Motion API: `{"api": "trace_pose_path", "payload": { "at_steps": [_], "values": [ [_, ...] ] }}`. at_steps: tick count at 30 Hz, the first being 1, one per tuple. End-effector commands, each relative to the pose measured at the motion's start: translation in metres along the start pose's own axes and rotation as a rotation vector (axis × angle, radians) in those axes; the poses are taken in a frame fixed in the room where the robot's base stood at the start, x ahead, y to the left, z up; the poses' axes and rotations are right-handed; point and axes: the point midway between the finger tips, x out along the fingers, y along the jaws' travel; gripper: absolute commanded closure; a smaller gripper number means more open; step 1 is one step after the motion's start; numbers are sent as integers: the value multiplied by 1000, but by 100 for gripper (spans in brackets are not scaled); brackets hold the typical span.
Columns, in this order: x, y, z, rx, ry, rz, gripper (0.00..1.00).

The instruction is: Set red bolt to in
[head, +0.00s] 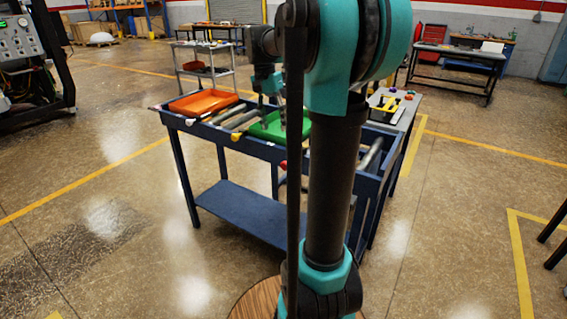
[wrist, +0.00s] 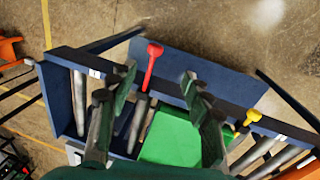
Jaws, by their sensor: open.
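The red bolt (wrist: 151,66) has a knobbed head and a thin shaft. In the wrist view it sticks out past the edge of the blue table (wrist: 230,106), near a metal bar. In the head view only its red end (head: 284,165) shows at the table's front edge, beside my arm. My gripper (wrist: 158,77) is open and empty. In the wrist view its two fingers stand on either side of the bolt, apart from it. In the head view my gripper is over the table, partly hidden by my arm.
A green tray (wrist: 172,139) and an orange tray (head: 203,103) lie on the table. A yellow bolt (wrist: 252,116) sticks out along the same edge. A second table with tools (head: 390,103) stands behind at right. The floor in front is clear.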

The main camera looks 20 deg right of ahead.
Motion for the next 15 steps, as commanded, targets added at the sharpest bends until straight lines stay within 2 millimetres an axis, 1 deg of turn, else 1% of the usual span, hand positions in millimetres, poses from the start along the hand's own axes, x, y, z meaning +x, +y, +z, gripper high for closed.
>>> {"api": "trace_pose_path", "payload": {
  "at_steps": [1, 3, 6, 8, 11, 15],
  "values": [
    [-11, 0, -6, 30, -10, 16, 50],
    [-20, 0, -10, 60, -19, 31, 50],
    [-22, 0, -12, 79, -25, 40, 50],
    [-17, 1, -12, 81, -25, 41, 50],
    [-4, 1, -11, 80, -25, 40, 50],
    [22, 2, -10, 78, -24, 39, 50]
  ]
}}
